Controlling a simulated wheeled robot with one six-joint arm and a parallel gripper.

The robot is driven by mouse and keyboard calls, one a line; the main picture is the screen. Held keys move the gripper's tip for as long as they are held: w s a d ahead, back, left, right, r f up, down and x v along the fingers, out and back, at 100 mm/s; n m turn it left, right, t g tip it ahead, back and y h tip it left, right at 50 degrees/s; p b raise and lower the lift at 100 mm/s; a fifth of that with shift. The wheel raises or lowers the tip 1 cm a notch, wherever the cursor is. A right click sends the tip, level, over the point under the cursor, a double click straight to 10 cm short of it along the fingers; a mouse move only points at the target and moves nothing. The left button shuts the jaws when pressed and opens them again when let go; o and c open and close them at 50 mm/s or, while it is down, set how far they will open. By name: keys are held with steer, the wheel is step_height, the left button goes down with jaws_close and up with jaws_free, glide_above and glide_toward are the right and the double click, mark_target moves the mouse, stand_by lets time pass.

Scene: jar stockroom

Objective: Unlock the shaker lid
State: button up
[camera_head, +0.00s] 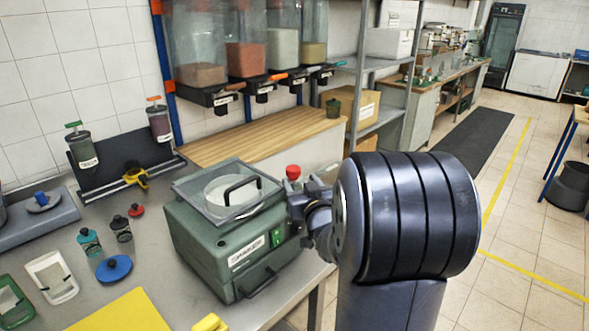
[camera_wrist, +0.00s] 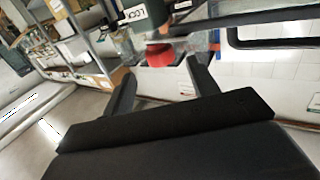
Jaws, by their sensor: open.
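The shaker (camera_head: 215,245) is a green box-shaped machine on the bench, with a label and a green switch on its front. Its lid (camera_head: 185,190) is a clear cover in a grey frame with a black handle, and it lies closed. A red knob (camera_head: 293,172) stands at the lid's right side. My arm partly hides the gripper in the head view.
Small bottles (camera_head: 90,242), a blue disc (camera_head: 114,268) and a yellow mat (camera_head: 120,315) lie left of the shaker. A wooden board (camera_head: 260,135) and dispensers (camera_head: 245,45) stand behind. The bench's right edge is close to the shaker; open floor (camera_head: 510,270) lies beyond.

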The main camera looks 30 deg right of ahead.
mark_target(295, 174)
steer(key=w, duration=0.4)
steer(key=w+d+p, duration=0.1)
steer(key=w, duration=0.1)
steer(key=shift+w, duration=0.35)
steer(key=c, duration=1)
steer(key=shift+o, duration=0.2)
